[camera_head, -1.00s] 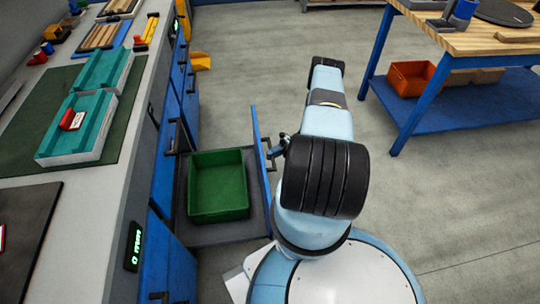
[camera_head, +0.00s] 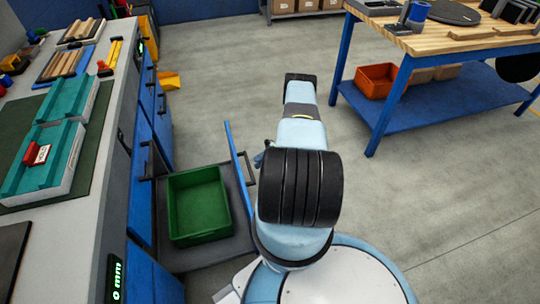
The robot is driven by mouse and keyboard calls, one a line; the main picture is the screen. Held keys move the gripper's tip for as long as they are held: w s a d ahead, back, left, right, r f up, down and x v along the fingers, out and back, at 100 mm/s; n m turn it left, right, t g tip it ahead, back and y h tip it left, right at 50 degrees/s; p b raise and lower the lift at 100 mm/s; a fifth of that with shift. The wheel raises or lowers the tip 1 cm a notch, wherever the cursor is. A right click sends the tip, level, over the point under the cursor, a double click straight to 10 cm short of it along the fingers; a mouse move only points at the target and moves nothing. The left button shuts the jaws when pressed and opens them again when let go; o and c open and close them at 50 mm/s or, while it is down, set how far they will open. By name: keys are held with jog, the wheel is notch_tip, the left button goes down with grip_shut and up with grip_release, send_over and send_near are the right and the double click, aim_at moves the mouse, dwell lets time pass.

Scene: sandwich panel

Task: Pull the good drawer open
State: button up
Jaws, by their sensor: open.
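The drawer (camera_head: 222,247) stands pulled out from the blue cabinet, with a green bin (camera_head: 198,204) inside it. Its blue front panel (camera_head: 237,160) faces right, and a dark bar handle (camera_head: 246,168) shows on its outer side. My gripper (camera_head: 261,158) is just right of the handle, small and mostly hidden behind my arm. It is open. A small gap seems to lie between it and the handle, but I cannot tell for certain whether they touch.
The cabinet (camera_head: 142,185) carries a worktop with teal trays (camera_head: 45,160) and a red-labelled block (camera_head: 37,153). A wooden-topped table (camera_head: 450,40) stands at the back right, with an orange bin (camera_head: 378,80) on its lower shelf. The floor between is clear.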

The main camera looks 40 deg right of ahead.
jog(key=d, duration=0.7)
jog(key=shift+d, duration=0.4)
jog(key=shift+w, duration=0.15)
